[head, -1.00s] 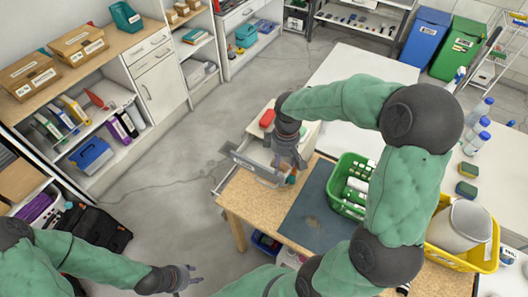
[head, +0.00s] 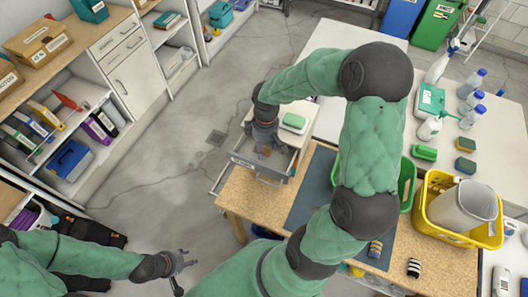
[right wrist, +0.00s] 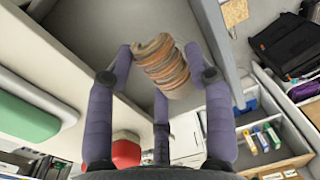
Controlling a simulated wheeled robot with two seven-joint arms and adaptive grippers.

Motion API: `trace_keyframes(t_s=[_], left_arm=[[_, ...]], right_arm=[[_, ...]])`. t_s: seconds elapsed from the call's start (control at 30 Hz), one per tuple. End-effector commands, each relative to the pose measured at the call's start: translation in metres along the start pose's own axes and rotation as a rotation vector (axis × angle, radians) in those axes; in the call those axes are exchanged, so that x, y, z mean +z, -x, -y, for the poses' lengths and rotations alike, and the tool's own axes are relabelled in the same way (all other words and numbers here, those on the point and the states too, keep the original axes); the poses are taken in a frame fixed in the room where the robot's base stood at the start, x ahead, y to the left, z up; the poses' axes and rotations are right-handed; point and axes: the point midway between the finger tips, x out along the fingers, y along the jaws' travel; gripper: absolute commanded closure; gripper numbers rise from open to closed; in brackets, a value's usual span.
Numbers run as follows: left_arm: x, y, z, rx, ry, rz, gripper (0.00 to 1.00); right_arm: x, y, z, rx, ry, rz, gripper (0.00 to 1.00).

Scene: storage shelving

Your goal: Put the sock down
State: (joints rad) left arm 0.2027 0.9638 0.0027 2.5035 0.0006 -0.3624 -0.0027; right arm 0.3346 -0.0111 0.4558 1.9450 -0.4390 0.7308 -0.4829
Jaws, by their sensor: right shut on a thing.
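The sock (right wrist: 165,65) is a rolled bundle with orange, brown and grey stripes in the right wrist view. My right gripper (right wrist: 165,75) is shut on it, with fingers on both sides. Behind the sock is the grey inside of a drawer (right wrist: 95,45). In the head view my right gripper (head: 265,148) points down over the open grey drawer (head: 262,176) at the corner of the wooden desk. The sock is mostly hidden there. My left gripper (head: 187,266) is open and empty at lower left, over the floor.
A green-and-white block (head: 294,122) lies on the white top beside the drawer. The wooden desk (head: 255,205) carries a dark mat (head: 312,185), a green basket (head: 407,185) and a yellow bin (head: 435,222). Bottles stand on the white table at right. Open floor lies left of the drawer.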

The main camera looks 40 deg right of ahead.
Motion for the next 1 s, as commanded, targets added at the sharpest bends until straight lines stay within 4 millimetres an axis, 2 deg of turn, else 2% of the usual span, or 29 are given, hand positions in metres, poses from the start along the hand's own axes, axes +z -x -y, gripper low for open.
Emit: trace_keyframes(t_s=[0.33,0.77,0.8,1.0], left_arm=[[0.000,-0.006,0.002,0.000,0.000,-0.001,0.60],[-0.001,-0.009,0.003,0.000,0.000,-0.001,0.60],[-0.001,-0.008,0.003,0.000,0.000,-0.001,0.60],[-0.001,-0.007,0.003,0.000,0.000,-0.001,0.60]], right_arm=[[0.000,-0.037,-0.002,-0.002,-0.001,0.001,0.70],[0.000,-0.043,-0.003,0.000,-0.001,-0.001,0.70],[0.000,-0.042,-0.003,0.000,-0.001,-0.001,0.37],[0.000,-0.042,-0.003,0.000,-0.001,-0.001,0.37]])
